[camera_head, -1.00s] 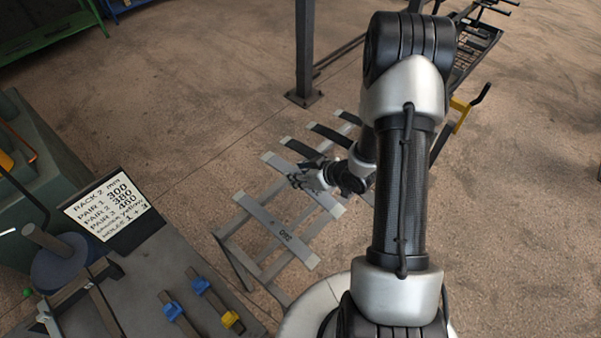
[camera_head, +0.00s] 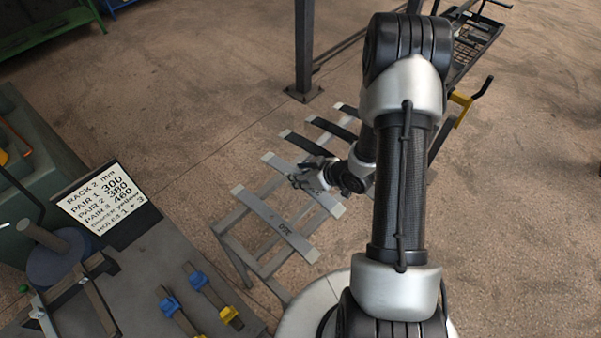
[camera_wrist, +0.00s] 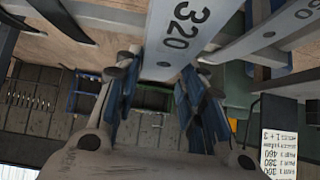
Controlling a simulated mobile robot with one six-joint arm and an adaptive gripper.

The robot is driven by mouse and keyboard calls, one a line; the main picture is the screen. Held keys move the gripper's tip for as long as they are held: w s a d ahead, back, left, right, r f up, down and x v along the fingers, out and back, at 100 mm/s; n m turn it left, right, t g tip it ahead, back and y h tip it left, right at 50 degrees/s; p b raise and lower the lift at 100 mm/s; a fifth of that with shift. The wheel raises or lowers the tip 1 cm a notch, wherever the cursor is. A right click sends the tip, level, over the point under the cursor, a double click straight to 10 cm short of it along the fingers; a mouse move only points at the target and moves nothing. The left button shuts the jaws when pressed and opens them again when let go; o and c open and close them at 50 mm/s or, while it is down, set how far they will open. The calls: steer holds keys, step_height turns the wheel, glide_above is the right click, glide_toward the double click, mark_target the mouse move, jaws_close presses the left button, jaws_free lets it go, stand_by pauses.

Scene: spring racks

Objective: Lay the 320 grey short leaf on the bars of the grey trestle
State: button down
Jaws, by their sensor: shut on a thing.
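The 320 grey short leaf (camera_head: 326,201) is a flat grey strip with pale ends.
A workbench (camera_head: 150,262) with blue and yellow clamps and a rack sign (camera_head: 102,200) is at the left. A dark post (camera_head: 304,50) stands behind. Open floor lies between bench and post.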

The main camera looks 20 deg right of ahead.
step_height(320, 180, down, 6)
steer(key=b, duration=0.4)
steer(key=shift+f+b, duration=0.2)
steer(key=shift+b, duration=0.15)
steer(key=shift+w, duration=0.1)
steer(key=c, duration=1.4)
jaws_free()
steer(key=o, duration=0.4)
steer(key=shift+o, duration=0.2)
step_height(320, 180, up, 8)
glide_above(334, 208)
steer(key=w+a, duration=0.1)
steer(key=w, duration=0.4)
steer(key=shift+s+a+r, duration=0.1)
steer(key=shift+s, duration=0.15)
